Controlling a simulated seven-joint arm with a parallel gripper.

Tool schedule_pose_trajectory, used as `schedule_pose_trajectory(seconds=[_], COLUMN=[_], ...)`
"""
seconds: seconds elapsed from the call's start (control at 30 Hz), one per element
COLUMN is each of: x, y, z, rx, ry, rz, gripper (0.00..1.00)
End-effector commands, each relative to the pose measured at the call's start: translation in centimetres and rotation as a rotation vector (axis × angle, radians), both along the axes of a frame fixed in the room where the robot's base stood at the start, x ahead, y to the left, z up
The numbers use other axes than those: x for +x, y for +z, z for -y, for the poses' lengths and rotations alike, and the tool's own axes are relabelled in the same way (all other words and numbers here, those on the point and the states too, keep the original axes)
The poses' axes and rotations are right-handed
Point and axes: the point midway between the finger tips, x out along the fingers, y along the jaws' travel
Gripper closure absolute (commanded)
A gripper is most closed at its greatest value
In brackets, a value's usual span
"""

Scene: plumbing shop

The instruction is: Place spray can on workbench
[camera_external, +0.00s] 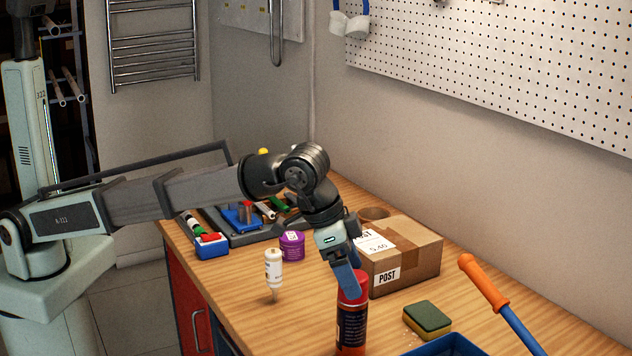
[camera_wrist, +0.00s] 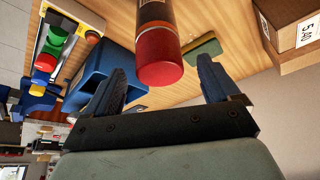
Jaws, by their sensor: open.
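The spray can (camera_external: 352,325), red with a dark label band, stands upright on the wooden workbench (camera_external: 242,303) near its front edge. In the wrist view the can (camera_wrist: 159,50) shows its red end toward me, between the two fingers. My gripper (camera_external: 349,285) points down at the can's top in the external view. Its blue fingers are apart, with visible gaps on both sides of the can in the wrist view (camera_wrist: 160,68). The can's lower end is cut off by the external view's bottom edge.
A cardboard box (camera_external: 408,262) stands just behind the can. A green-yellow sponge (camera_external: 427,319), a blue bin (camera_external: 447,346) and an orange-handled tool (camera_external: 484,284) lie to the right.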

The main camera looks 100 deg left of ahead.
Motion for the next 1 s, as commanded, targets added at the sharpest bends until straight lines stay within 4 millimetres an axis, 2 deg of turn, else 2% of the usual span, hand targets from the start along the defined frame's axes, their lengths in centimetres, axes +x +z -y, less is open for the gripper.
schedule_pose_trajectory(seconds=[0.2,0.4,0.6,1.0], x=[-1.5,-2.6,-3.1,-3.2], y=[3.9,6.5,7.6,7.8], z=[0.3,0.5,0.6,0.6], rx=[0.000,0.000,0.000,0.000], ry=[0.000,0.000,0.000,0.000], rz=[0.002,0.001,0.000,-0.001], gripper=[0.11,0.11,0.11,0.11])
